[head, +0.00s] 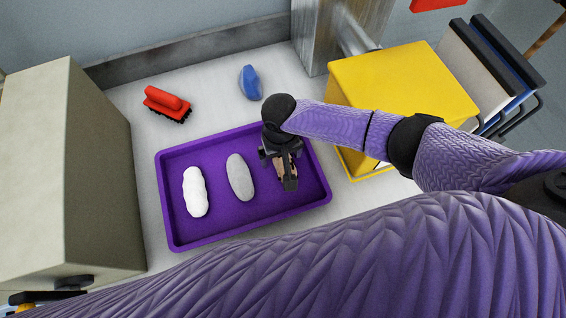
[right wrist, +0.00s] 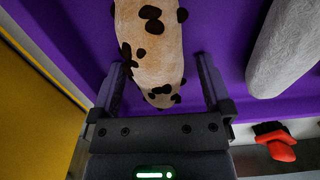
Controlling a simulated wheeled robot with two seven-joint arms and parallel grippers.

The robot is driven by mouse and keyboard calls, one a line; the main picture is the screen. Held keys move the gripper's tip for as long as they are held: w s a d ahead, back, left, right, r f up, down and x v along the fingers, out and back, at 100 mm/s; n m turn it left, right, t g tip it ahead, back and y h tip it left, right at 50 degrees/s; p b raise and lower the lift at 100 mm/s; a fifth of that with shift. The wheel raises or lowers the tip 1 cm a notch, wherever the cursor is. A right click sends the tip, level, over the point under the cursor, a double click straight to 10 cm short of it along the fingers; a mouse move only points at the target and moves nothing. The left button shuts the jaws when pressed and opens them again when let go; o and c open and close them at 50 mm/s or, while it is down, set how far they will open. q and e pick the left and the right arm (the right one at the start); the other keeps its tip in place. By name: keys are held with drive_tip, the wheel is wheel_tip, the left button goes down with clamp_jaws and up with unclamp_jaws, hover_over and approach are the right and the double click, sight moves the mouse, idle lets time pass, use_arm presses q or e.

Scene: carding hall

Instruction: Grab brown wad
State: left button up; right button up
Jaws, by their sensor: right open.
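The brown wad (right wrist: 152,45) is tan with dark brown spots and lies in the purple tray (head: 215,239). In the right wrist view its near end sits between the two spread fingers of my right gripper (right wrist: 160,70), with purple gaps on both sides. In the head view my right gripper (head: 287,172) is over the right part of the tray and hides most of the wad; only a small tan patch shows. The right gripper is open. My left gripper is not in view.
A grey wad (head: 240,177) and a white wad (head: 195,191) lie left in the tray. Behind it are a red brush (head: 168,103) and a blue object (head: 250,82). A beige box (head: 100,160) stands left, a yellow box (head: 390,80) right.

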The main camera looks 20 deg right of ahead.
drive_tip(key=shift+r, duration=0.1)
drive_tip(key=c, duration=1.2)
